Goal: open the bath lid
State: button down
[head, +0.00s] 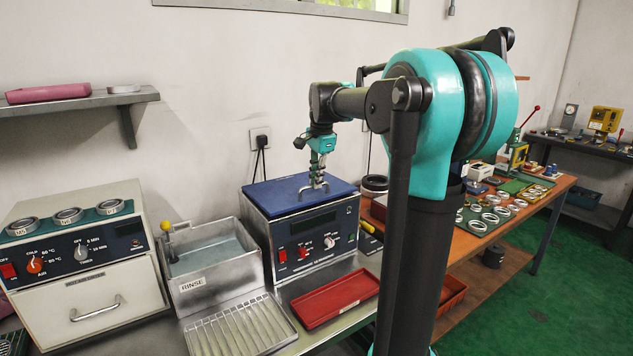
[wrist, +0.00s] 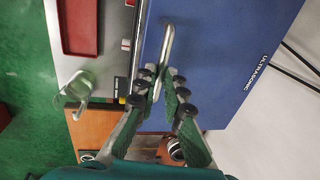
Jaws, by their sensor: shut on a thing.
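The bath lid (head: 300,193) is a flat blue plate on top of the ultrasonic bath (head: 308,238), and it looks closed. In the wrist view the blue lid (wrist: 225,60) fills the middle, with "ULTRASONIC" printed near its right edge. A metal bar handle (wrist: 167,48) stands on the lid. My gripper (head: 316,184) points down over the lid. In the wrist view my gripper (wrist: 163,82) has its two fingers closed around one end of the handle. The handle's gripped end is partly hidden by the fingers.
The rinse tank (head: 212,268) stands left of the bath, with a ribbed drain tray before it. A red tray (head: 335,300) lies in front of the bath. A white oven unit (head: 85,265) with rings on top is far left. A shelf (head: 75,103) hangs above.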

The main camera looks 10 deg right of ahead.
jog(key=w+a+r, duration=0.4)
jog(key=w+r, duration=0.3)
jog(key=w, duration=0.2)
jog(key=w+a+r, duration=0.4)
jog(key=w+r, duration=0.4)
jog(key=w, duration=0.1)
jog(key=shift+r+g, duration=0.3)
jog(key=shift+g, duration=0.1)
dwell(0.4)
jog(key=c, duration=2)
grip_release()
jog(key=shift+w, duration=0.15)
jog(key=shift+o, duration=1.2)
jog(key=shift+w+a+f, duration=0.2)
jog(key=shift+w+f, duration=0.05)
jog(key=shift+f, duration=0.05)
jog(key=shift+o, duration=0.8)
